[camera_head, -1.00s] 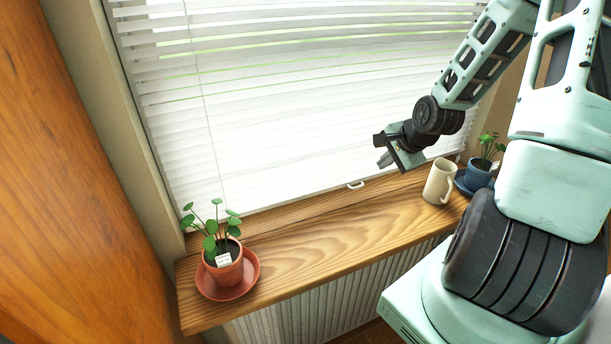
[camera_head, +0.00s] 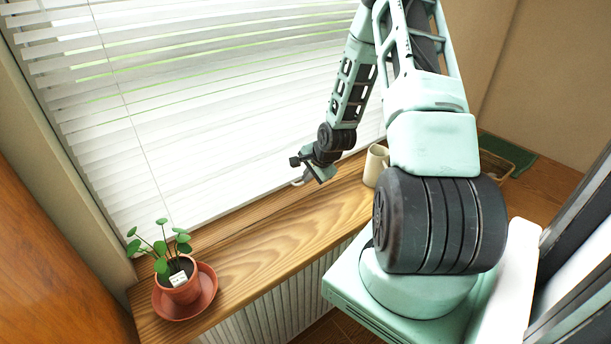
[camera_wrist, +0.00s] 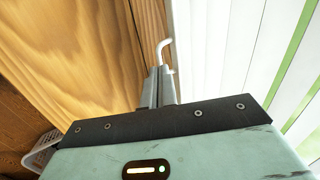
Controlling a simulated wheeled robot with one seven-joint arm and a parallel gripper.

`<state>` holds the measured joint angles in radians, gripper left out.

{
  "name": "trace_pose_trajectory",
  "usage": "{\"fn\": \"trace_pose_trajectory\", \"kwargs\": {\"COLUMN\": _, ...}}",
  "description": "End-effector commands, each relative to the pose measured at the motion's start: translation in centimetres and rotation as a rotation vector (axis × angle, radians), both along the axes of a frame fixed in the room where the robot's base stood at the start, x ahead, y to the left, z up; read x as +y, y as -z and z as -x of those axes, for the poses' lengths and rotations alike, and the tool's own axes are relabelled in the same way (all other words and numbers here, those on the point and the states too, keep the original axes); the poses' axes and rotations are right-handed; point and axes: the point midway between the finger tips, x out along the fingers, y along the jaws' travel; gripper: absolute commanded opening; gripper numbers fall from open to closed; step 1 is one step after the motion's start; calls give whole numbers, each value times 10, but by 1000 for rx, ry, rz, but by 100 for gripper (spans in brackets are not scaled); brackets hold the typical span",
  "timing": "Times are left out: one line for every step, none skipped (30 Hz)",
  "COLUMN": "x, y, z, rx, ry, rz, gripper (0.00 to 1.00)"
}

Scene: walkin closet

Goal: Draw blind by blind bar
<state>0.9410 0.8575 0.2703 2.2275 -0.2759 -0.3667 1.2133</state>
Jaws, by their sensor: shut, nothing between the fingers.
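The white slatted blind (camera_head: 170,120) hangs over the window, most of its slats lowered, with a few brighter gaps near the top. Its lower edge is just above the wooden sill. A small white handle (camera_wrist: 165,50) of the blind bar shows in the wrist view, just past the fingertips. My gripper (camera_wrist: 162,74) is shut and empty, its tips close beside the handle; I cannot tell whether they touch. In the head view my gripper (camera_head: 301,179) is low at the blind's bottom edge, and it largely covers the handle there.
The wooden sill (camera_head: 255,225) has a clear middle. A potted plant (camera_head: 180,275) on a red saucer stands at its left end. A cream mug (camera_head: 375,165) stands right of my gripper, partly hidden by my arm. A wooden panel (camera_head: 50,285) is at far left.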

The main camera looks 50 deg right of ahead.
Motion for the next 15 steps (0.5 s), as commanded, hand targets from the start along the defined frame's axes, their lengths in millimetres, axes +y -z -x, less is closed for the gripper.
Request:
{"fn": "trace_pose_trajectory", "kwargs": {"x": 0, "y": 3, "z": -3, "rx": 2, "ry": -1, "rz": -2, "gripper": 0}}
{"fn": "trace_pose_trajectory", "kwargs": {"x": 0, "y": 6, "z": -4, "rx": 1, "ry": 0, "rz": -1, "gripper": 0}}
{"fn": "trace_pose_trajectory", "kwargs": {"x": -1, "y": 8, "z": -6, "rx": 0, "ry": 0, "rz": -1, "gripper": 0}}
{"fn": "trace_pose_trajectory", "kwargs": {"x": -1, "y": 10, "z": -7, "rx": 0, "ry": 0, "rz": -1, "gripper": 0}}
{"fn": "trace_pose_trajectory", "kwargs": {"x": -1, "y": 12, "z": -7, "rx": 1, "ry": 0, "rz": -2, "gripper": 0}}
{"fn": "trace_pose_trajectory", "kwargs": {"x": -1, "y": 14, "z": -8, "rx": 1, "ry": 0, "rz": -1, "gripper": 0}}
{"fn": "trace_pose_trajectory", "kwargs": {"x": -1, "y": 15, "z": -9, "rx": 0, "ry": 0, "rz": -1, "gripper": 0}}
{"fn": "trace_pose_trajectory", "kwargs": {"x": -1, "y": 16, "z": -10, "rx": 0, "ry": 0, "rz": 0, "gripper": 0}}
{"fn": "trace_pose_trajectory", "kwargs": {"x": -2, "y": 16, "z": -10, "rx": 0, "ry": 0, "rz": 0, "gripper": 0}}
{"fn": "trace_pose_trajectory", "kwargs": {"x": -2, "y": 17, "z": -10, "rx": 0, "ry": 0, "rz": 0, "gripper": 0}}
{"fn": "trace_pose_trajectory", "kwargs": {"x": -2, "y": 17, "z": -10, "rx": 0, "ry": 0, "rz": 0, "gripper": 0}}
{"fn": "trace_pose_trajectory", "kwargs": {"x": -2, "y": 18, "z": -10, "rx": 0, "ry": 0, "rz": 0, "gripper": 0}}
{"fn": "trace_pose_trajectory", "kwargs": {"x": -2, "y": 18, "z": -10, "rx": 0, "ry": 0, "rz": 0, "gripper": 0}}
{"fn": "trace_pose_trajectory", "kwargs": {"x": -2, "y": 18, "z": -10, "rx": 0, "ry": 0, "rz": 0, "gripper": 0}}
{"fn": "trace_pose_trajectory", "kwargs": {"x": -2, "y": 18, "z": -10, "rx": 0, "ry": 0, "rz": 0, "gripper": 0}}
